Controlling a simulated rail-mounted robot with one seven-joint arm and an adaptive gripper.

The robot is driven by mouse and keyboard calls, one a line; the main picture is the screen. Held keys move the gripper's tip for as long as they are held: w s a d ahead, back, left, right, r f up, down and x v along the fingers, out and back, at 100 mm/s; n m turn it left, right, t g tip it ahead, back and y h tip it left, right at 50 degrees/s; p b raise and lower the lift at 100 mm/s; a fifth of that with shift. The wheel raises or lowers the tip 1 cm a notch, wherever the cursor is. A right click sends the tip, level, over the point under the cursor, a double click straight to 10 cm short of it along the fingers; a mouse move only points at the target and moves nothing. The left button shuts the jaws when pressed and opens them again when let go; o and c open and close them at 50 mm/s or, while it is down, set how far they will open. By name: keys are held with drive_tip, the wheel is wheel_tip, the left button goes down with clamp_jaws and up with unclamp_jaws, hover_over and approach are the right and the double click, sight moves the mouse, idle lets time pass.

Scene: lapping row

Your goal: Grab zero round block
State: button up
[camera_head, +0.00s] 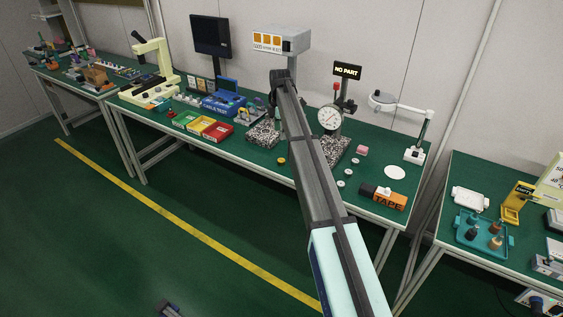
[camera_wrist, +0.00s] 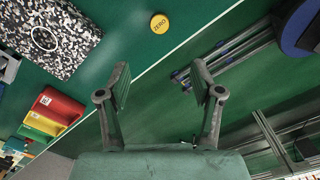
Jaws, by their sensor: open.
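The zero round block is a small yellow disc marked "ZERO" (camera_wrist: 159,23), lying flat on the green bench top near its front edge. In the head view it is a small yellow disc (camera_head: 281,160) just left of my arm. My gripper (camera_wrist: 160,80) is open and empty in the wrist view, its two fingers apart. The block shows beyond the fingertips, about midway between them, and is not touched. In the head view my arm reaches over the bench, and I cannot make out the fingers.
A speckled granite plate (camera_wrist: 55,35) with a ring on it lies left of the block. Red, yellow and green bins (camera_head: 208,128) stand farther left. A dial gauge (camera_head: 330,119) and an orange tape box (camera_head: 389,201) are to the right. The bench around the block is clear.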

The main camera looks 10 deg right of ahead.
drive_tip(key=p, duration=0.2)
hover_over(281, 160)
wheel_tip(281, 160, down, 10)
drive_tip(key=shift+a+r, duration=0.15)
drive_tip(key=shift+r, duration=0.1)
drive_tip(key=shift+d+f+p, duration=0.2)
drive_tip(key=shift+f+p, duration=1.05)
drive_tip(key=shift+f, duration=1.4)
clamp_jaws()
